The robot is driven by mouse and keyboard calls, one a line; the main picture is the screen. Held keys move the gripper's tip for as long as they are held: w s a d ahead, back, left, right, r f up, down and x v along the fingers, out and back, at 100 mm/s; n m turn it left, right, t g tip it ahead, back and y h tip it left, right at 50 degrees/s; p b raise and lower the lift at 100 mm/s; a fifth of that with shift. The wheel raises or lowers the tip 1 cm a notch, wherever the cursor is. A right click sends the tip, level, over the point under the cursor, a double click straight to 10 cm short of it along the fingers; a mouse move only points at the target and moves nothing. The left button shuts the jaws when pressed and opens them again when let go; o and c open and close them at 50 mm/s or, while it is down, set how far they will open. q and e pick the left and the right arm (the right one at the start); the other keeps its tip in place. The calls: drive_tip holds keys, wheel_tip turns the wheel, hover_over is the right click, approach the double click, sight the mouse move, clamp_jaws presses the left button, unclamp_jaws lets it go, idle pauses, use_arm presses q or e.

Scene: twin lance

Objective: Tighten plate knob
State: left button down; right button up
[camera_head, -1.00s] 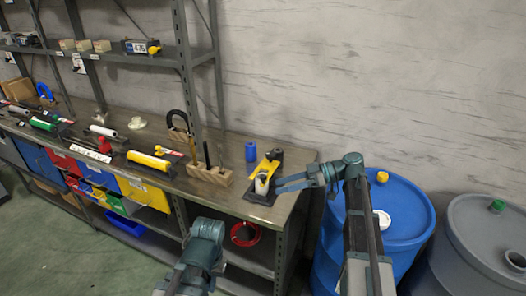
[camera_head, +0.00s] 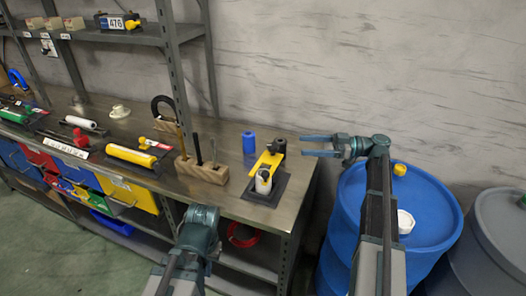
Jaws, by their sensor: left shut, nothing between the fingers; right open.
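A clamp fixture stands near the bench's right end on a dark base plate (camera_head: 281,190). It has a yellow plate (camera_head: 264,164), a black knob (camera_head: 277,146) at its upper right, and a white cylinder (camera_head: 263,182) in front. My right gripper (camera_head: 304,146) is open and empty, its fingers pointing left towards the knob, with a small gap visible between tips and knob. My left gripper (camera_head: 203,212) is shut and empty, low in front of the bench's edge, left of the fixture; its fingertips are hard to make out.
A blue cylinder (camera_head: 249,142) stands behind the fixture. A wooden block with upright tools (camera_head: 203,171) stands to its left. A blue drum (camera_head: 347,208) stands right of the bench, beneath my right arm.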

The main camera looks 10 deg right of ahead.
sight(265, 155)
drive_tip(key=x, duration=0.4)
drive_tip(key=f+x, duration=0.1)
drive_tip(key=x, duration=0.4)
drive_tip(key=b+x, duration=0.1)
drive_tip(key=x, duration=0.4)
drive_tip(key=shift+w+f, duration=0.35)
clamp_jaws()
drive_tip(key=shift+t, duration=0.3)
